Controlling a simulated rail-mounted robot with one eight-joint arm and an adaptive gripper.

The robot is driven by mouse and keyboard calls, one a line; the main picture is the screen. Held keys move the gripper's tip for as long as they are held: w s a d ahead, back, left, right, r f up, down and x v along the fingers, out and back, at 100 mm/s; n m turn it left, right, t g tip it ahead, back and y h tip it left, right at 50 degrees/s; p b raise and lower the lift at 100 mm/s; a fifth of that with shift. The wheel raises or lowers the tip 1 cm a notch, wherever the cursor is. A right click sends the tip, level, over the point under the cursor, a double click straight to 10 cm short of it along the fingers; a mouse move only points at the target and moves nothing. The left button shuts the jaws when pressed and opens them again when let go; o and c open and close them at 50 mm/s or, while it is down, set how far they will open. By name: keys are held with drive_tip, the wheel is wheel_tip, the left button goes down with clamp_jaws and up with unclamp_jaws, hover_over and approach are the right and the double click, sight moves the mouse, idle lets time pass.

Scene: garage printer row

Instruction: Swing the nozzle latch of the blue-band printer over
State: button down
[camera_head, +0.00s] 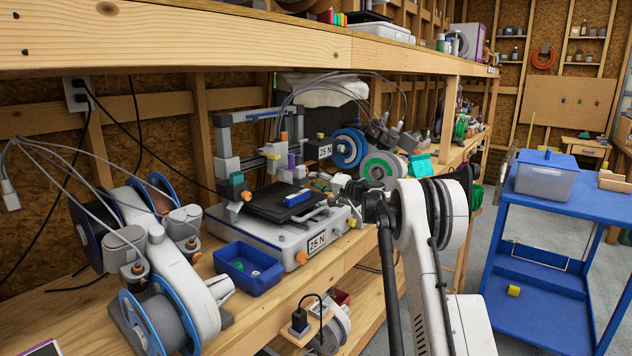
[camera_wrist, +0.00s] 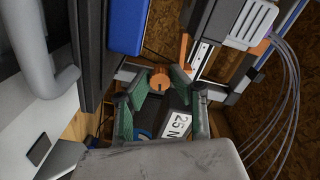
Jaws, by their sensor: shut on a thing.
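The printer (camera_head: 262,232) marked "25 N" stands on the wooden bench, with a dark bed (camera_head: 285,203) and a grey gantry. I cannot clearly make out a blue band or which part is the nozzle latch. My gripper (camera_head: 348,190) is at the printer's right side in the head view, its fingertips small and partly hidden. In the wrist view my gripper (camera_wrist: 161,80) has its green-padded fingers closed in on a round orange piece (camera_wrist: 159,81) and is shut on it. A white "25 N" label (camera_wrist: 175,125) shows beyond the fingers.
A blue bin (camera_head: 250,268) stands in front of the printer. Filament spools (camera_head: 165,320) are at left, and more spools (camera_head: 382,168) are behind my arm. A shelf beam (camera_head: 300,45) runs above. A blue cart (camera_head: 570,200) with a lidded box (camera_head: 545,180) stands right, across open floor.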

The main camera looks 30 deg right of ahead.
drive_tip(key=shift+f+m, duration=0.2)
drive_tip(key=shift+m, duration=0.2)
drive_tip(key=c, duration=1.5)
unclamp_jaws()
drive_tip(key=shift+c, duration=0.2)
drive_tip(key=v, duration=1.2)
drive_tip(key=shift+a, duration=0.1)
